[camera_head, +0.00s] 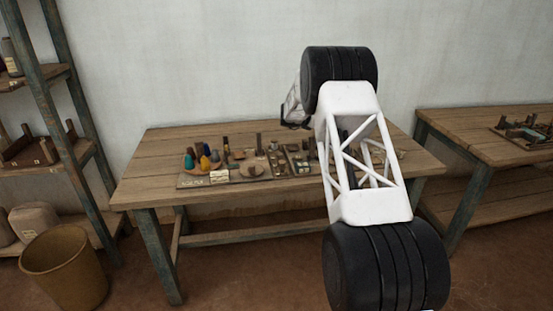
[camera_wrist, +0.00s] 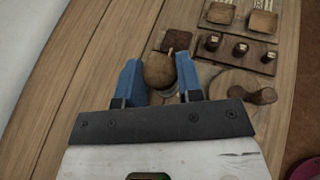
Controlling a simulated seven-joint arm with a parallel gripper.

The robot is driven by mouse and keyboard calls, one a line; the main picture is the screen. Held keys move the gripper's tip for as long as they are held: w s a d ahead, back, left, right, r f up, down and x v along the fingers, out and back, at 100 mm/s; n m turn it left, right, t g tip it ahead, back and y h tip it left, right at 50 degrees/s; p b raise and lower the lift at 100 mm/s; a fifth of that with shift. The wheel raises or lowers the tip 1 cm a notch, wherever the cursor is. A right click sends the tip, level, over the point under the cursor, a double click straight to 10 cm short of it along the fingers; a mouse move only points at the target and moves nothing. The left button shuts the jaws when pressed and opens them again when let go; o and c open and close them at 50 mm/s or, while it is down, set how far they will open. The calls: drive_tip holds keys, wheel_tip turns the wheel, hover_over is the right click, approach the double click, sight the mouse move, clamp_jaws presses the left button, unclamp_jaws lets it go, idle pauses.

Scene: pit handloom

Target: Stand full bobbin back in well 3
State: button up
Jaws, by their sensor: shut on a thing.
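In the wrist view, my gripper (camera_wrist: 160,80) has its blue fingers shut on a round brown thing (camera_wrist: 158,71), seen from above, which looks like the full bobbin. Its lower part is hidden, so I cannot tell whether it touches anything below. A dark rack (camera_wrist: 228,58) to its right bears three short dark pieces with pale labels beside them. I cannot read the labels or tell which place is well 3. In the head view, my arm covers part of the table, and the gripper's fingertips cannot be made out.
A round wooden disc (camera_wrist: 222,83) with a dark spool-like piece (camera_wrist: 255,96) lies right of the gripper. A small dark square (camera_wrist: 177,40) lies just beyond the held thing. Coloured cones (camera_head: 205,163) stand on the table's left. Bare wood (camera_head: 150,165) is at the table's left end.

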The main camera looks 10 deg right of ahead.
drive_tip(key=s+a+m+g, duration=0.1)
drive_tip(key=s+a, duration=0.1)
drive_tip(key=a, duration=1.9)
drive_tip(key=shift+a+m+g+h, duration=0.15)
drive_tip(key=shift+m+g+h, duration=0.15)
drive_tip(key=shift+m+h, duration=0.1)
drive_tip(key=shift+f, duration=0.2)
drive_tip(key=shift+f, duration=3)
drive_tip(key=shift+f, duration=1.9)
drive_tip(key=shift+f, duration=0.15)
drive_tip(key=o, duration=0.9)
drive_tip(key=shift+o, duration=0.2)
